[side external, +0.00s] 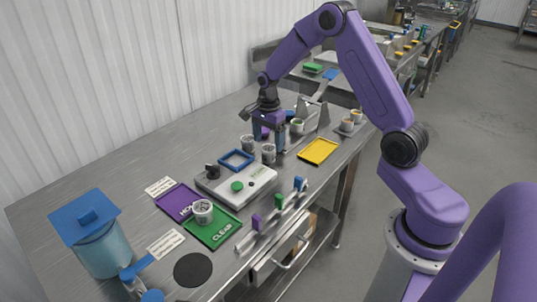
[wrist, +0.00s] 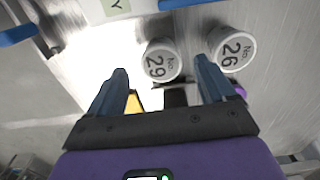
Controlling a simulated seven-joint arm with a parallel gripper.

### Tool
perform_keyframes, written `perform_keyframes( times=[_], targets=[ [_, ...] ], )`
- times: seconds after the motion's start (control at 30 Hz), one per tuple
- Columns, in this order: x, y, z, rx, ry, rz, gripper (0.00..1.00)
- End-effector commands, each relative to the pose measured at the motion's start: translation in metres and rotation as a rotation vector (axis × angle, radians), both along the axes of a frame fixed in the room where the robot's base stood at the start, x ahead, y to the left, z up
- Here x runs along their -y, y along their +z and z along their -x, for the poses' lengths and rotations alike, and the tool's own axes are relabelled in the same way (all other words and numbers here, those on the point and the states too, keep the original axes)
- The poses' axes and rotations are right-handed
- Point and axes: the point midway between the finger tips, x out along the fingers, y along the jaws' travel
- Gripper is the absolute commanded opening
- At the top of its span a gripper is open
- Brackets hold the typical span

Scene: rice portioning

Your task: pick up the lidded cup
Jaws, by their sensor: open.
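Two small cups with pale round lids stand side by side on the metal table. In the wrist view one is marked 29 (wrist: 161,60) and the other 26 (wrist: 232,48). In the side external view they stand by my gripper, one cup (side external: 247,142) to its left and one cup (side external: 268,153) at its front. My gripper (side external: 268,143) points down with its blue fingers apart. In the wrist view my gripper (wrist: 161,78) is empty; cup 29 lies ahead between the finger lines, and cup 26 is beyond the right fingertip. Another cup (side external: 202,210) sits near the purple and green trays.
A grey device with a green button (side external: 237,186) and a blue square frame (side external: 236,160) stand in front. A yellow tray (side external: 318,151) is at the right. More cups (side external: 347,124) stand behind it. A blue-lidded container (side external: 102,245) and black disc (side external: 193,270) are at the near left.

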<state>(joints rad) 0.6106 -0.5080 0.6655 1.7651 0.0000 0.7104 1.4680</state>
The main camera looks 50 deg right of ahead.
Motion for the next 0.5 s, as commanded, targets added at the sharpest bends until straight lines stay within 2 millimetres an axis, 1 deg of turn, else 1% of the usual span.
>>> perform_keyframes(
  times=[0.07, 0.3, 0.4, 0.5],
  targets=[
    [0.000, -0.007, 0.000, -0.003, 0.000, 0.000, 0.83],
    [0.003, -0.039, 0.000, -0.004, -0.001, 0.000, 0.83],
    [0.002, -0.048, -0.001, -0.002, 0.000, 0.000, 0.83],
    [0.002, -0.051, -0.001, -0.001, 0.000, 0.000, 0.83]
  ],
)
